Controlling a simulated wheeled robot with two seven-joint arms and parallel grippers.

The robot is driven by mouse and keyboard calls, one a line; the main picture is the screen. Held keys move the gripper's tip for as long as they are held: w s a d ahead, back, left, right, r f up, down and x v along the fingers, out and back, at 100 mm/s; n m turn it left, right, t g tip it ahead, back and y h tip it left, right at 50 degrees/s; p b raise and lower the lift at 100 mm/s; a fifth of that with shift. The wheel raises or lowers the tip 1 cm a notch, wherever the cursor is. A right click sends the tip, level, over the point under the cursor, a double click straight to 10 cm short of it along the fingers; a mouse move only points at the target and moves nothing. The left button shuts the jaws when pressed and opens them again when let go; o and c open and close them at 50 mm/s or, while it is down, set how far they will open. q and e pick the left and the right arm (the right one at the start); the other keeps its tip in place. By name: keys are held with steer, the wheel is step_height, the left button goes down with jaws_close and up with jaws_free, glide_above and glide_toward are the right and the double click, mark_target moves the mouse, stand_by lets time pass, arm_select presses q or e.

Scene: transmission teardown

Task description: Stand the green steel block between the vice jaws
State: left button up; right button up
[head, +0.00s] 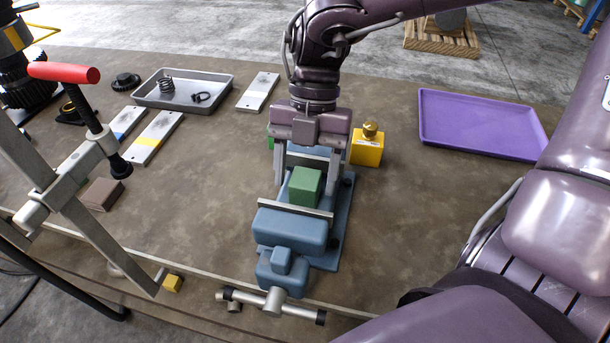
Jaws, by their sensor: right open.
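The green steel block (305,187) stands between the jaws of the blue vice (290,225), close to the front jaw. A gap shows between the block and the rear jaw. My right gripper (305,176) is open and points down over the vice, with one finger to the left of the block and one to the right. The fingers look apart from the block. The gripper hides part of the rear of the vice. My left gripper is not in view.
A yellow block with a brass knob (367,148) stands right beside the vice. A purple tray (480,124) lies empty at the right. A grey tray (184,92) and several plates lie at the left, near a red-handled grey frame (75,180).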

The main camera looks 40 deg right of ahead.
steer(key=v, duration=1.1)
steer(key=shift+s+f, duration=0.1)
